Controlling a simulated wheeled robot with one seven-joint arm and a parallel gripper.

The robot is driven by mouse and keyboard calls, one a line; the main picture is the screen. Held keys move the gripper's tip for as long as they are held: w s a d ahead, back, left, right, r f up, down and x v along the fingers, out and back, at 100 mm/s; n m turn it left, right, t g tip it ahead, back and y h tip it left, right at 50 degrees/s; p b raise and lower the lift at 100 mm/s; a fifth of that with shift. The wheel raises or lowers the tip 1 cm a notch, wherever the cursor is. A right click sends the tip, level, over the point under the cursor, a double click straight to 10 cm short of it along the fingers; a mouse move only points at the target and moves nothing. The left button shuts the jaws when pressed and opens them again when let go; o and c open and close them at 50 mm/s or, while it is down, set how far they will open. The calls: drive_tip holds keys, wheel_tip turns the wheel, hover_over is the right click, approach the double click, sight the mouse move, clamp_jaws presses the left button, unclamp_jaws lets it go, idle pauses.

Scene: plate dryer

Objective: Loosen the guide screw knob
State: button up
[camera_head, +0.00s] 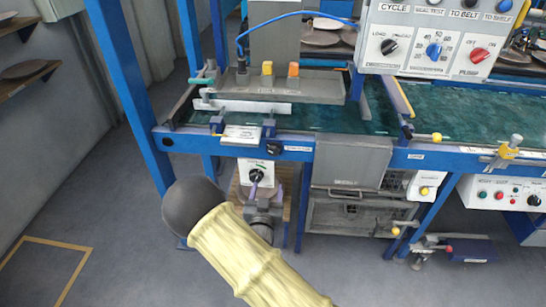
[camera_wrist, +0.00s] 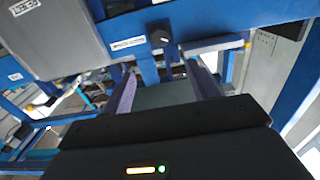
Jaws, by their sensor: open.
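The guide screw knob appears to be the small black knob (camera_head: 274,147) on the front blue rail, beside a small white label too small to read. In the wrist view the black knob (camera_wrist: 160,38) sits on the blue beam, ahead of the fingers and roughly centred between them. My gripper (camera_head: 267,182) is below the rail in the head view, under the knob and apart from it. In the wrist view my gripper (camera_wrist: 161,72) has its two purple fingers spread with nothing between them. My arm hides part of the area below.
A white panel with a black dial (camera_head: 257,175) stands behind my gripper. A grey bin (camera_head: 350,162) hangs to the right. Another black knob (camera_head: 168,142) is at the rail's left end. Blue posts (camera_head: 130,90) stand at left. The floor at left is clear.

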sight(273, 153)
drive_tip(key=w, duration=1.6)
drive_tip(key=shift+w+d, duration=0.1)
drive_tip(key=shift+d, duration=0.15)
drive_tip(key=c, duration=1)
